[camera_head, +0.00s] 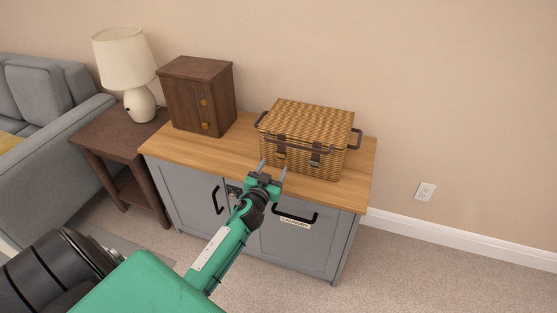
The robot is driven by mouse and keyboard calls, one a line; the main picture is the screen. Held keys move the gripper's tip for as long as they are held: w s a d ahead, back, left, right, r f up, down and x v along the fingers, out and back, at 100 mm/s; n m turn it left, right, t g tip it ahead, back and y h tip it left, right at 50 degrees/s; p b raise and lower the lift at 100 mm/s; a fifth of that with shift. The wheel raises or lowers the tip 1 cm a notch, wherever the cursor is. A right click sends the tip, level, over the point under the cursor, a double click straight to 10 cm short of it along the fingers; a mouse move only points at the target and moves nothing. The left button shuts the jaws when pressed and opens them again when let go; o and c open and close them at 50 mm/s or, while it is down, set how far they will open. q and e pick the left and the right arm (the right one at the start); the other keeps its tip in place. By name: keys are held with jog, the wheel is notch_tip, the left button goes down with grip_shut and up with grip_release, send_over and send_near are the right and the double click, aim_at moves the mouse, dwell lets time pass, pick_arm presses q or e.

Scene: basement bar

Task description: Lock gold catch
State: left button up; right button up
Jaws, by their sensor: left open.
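A dark wooden box (188,94) stands on the left half of the cabinet top, with two small gold fittings on its front, an upper one (204,101) and a lower one (205,126). They are too small to tell whether either is a catch or how it is set. A closed wicker basket (305,120) with dark handles and dark front straps stands to its right. My left gripper (273,168) is open and empty, its fingers pointing at the lower front of the basket; I cannot tell if they touch it. My right gripper is not in view.
The grey cabinet has a wooden top (235,148), black handles and a "LAUNDRY" label (295,223). A side table (118,136) with a lamp (127,68) stands left, beside a grey sofa (50,150). The carpet (460,270) at right is clear.

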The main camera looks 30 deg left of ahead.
aim_at(280, 156)
pick_arm(q)
jog(key=shift+x, duration=2.75)
jog(key=c, duration=1)
